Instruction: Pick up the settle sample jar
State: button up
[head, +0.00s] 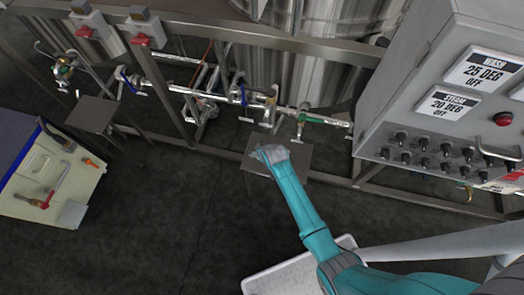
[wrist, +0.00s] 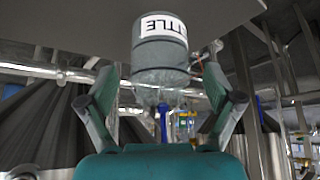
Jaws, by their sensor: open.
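The settle sample jar (wrist: 160,62) is a clear, greyish cylinder with a white label, of which the letters "TTLE" show upside down in the wrist view. It meets a flat grey plate (wrist: 80,22) at the top of that view. My gripper (wrist: 162,72) is open, with one finger on each side of the jar and visible gaps between. In the head view my gripper (head: 269,155) is over a small metal plate (head: 295,160) below the pipework. I cannot make out the jar there; my gripper likely covers it.
Pipes with valves (head: 240,95) run behind the plate, in front of steel tanks (head: 310,50). A grey control panel (head: 440,110) stands at the right. A cream cart (head: 45,185) is at the left. The dark floor (head: 170,230) between is clear.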

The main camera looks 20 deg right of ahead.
jog(key=shift+x, duration=1)
jog(key=c, duration=1.3)
jog(key=shift+r, duration=0.55)
notch_tip(320, 180, up, 2)
jog(key=shift+r, duration=0.1)
jog(key=s, duration=1.7)
jog(key=w+r, duration=0.6)
jog(key=w, duration=0.1)
jog(key=w+r, duration=0.3)
jog(key=w, duration=0.1)
jog(key=shift+w, duration=0.25)
